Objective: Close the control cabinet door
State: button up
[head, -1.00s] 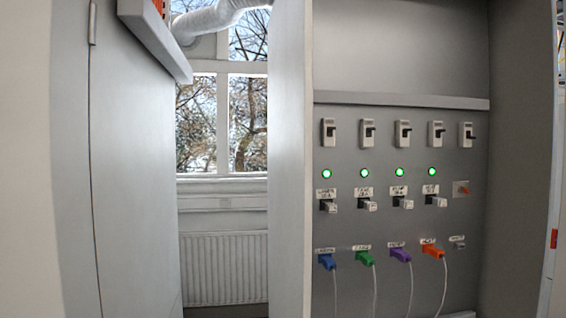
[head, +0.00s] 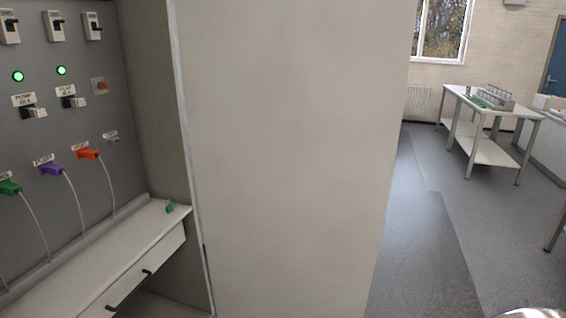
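The control cabinet (head: 150,100) stands open at the left of the head view. Its grey back panel carries switches, green lights, labelled sockets and coloured plugs with pale cables. A large pale upright panel (head: 290,150) fills the middle of the view, beside the cabinet's right inner wall. I cannot tell whether it is the open door or the cabinet's outer side; no handle shows on it. My gripper is not in view.
A pale ledge with a drawer (head: 150,262) sits low in the cabinet, with a small green object (head: 169,209) on it. At the right, the grey floor (head: 425,240) is open. A white workbench (head: 490,110) with a rack stands farther back.

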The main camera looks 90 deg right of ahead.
aim_at(295, 108)
jog(key=z, duration=0.05)
jog(key=k, duration=1.65)
jog(key=z, duration=3.6)
